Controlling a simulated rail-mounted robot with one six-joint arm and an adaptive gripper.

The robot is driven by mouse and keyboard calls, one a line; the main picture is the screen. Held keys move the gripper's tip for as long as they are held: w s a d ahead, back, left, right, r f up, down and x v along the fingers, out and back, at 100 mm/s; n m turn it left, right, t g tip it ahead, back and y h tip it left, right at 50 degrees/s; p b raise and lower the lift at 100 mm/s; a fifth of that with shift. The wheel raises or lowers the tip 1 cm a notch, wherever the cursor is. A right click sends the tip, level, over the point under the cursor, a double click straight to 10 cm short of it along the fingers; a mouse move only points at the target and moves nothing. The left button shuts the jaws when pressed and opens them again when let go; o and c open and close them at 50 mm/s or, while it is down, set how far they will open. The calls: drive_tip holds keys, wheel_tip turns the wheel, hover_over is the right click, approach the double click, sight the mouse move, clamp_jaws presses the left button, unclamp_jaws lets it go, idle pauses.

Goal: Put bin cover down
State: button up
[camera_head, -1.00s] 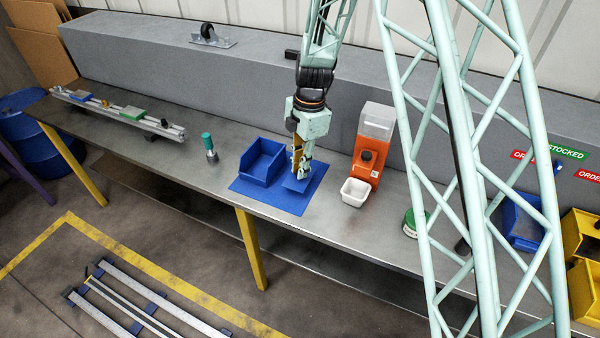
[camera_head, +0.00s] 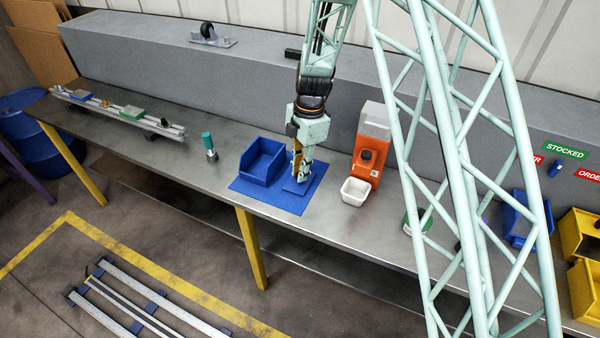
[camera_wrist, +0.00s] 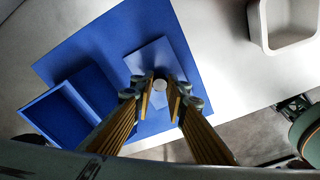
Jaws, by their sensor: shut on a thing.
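The blue bin (camera_head: 262,161) stands open on a flat blue mat (camera_head: 262,195); it also shows at the left of the wrist view (camera_wrist: 60,105). The bin cover, a flat lighter blue plate (camera_head: 294,187), is to the right of the bin, low over or on the mat; I cannot tell whether it touches. It shows in the wrist view too (camera_wrist: 150,55). My gripper (camera_head: 300,178) points down at the cover. In the wrist view my fingers (camera_wrist: 160,92) are shut on a small round pale knob (camera_wrist: 160,85) on the cover.
A white tray (camera_head: 355,191) and an orange dispenser (camera_head: 368,155) stand right of the mat. A green-topped cylinder (camera_head: 209,145) stands left of it. Bare metal bench (camera_head: 228,205) lies around the mat. A grey wall-like box (camera_head: 250,90) runs behind.

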drive_tip(key=shift+f, duration=0.35)
drive_tip(key=o, duration=0.8)
drive_tip(key=shift+r, duration=0.25)
drive_tip(key=r, duration=0.8)
drive_tip(key=d+r, duration=0.1)
drive_tip(key=r, duration=0.2)
drive_tip(key=shift+w+d+r, duration=0.1)
drive_tip(key=shift+w+r, duration=0.25)
drive_tip(key=shift+r, duration=0.05)
drive_tip(key=shift+r, duration=0.1)
idle(0.4)
